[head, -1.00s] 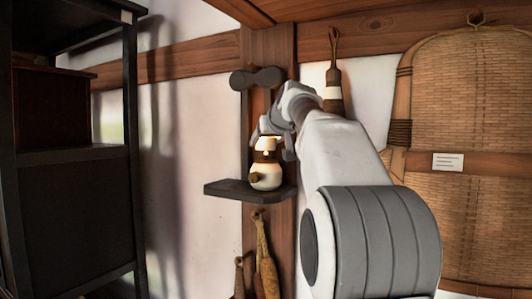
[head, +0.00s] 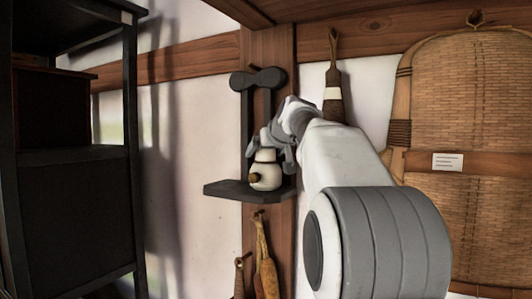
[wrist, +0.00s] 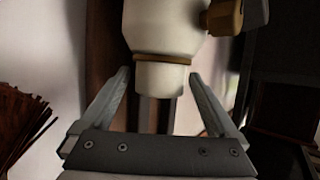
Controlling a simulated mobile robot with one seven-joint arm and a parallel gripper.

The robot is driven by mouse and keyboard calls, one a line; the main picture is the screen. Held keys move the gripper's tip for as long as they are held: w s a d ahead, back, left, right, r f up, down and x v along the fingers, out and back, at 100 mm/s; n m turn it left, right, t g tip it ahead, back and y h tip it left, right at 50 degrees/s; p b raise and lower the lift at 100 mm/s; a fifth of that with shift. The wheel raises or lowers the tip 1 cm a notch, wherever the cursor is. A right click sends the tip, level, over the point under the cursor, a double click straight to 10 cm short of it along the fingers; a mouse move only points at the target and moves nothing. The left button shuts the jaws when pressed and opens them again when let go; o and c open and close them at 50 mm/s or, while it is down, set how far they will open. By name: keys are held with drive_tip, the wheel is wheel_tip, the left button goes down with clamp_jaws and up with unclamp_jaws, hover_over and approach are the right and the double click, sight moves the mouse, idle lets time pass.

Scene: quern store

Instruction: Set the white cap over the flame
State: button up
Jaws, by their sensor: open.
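A round white lamp (head: 265,178) with a brass knob stands upright on a small dark wall shelf. The white cap (wrist: 160,79) sits on the lamp's neck at a thin brass ring; in the head view it is partly hidden by my gripper (head: 266,145). No flame or glow shows. In the wrist view the lamp body (wrist: 165,25) appears upside down. My gripper (wrist: 160,85) is open, with one finger on each side of the cap and a visible gap on both sides.
The dark shelf (head: 228,189) is fixed to a wooden post, with a dark bracket (head: 258,79) above. A brush (head: 333,85) hangs to the right, beside a large woven panel (head: 468,100). Long brown things (head: 265,265) hang below. A black cabinet (head: 75,210) stands left.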

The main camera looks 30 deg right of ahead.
drive_tip(key=shift+r, duration=0.15)
drive_tip(key=shift+s+r, duration=0.1)
drive_tip(key=shift+s, duration=0.1)
drive_tip(key=b+v, duration=0.2)
drive_tip(key=v, duration=0.9)
drive_tip(key=shift+s+r+b, duration=0.15)
drive_tip(key=shift+s+b, duration=0.1)
drive_tip(key=shift+b, duration=0.05)
drive_tip(key=shift+a, duration=0.2)
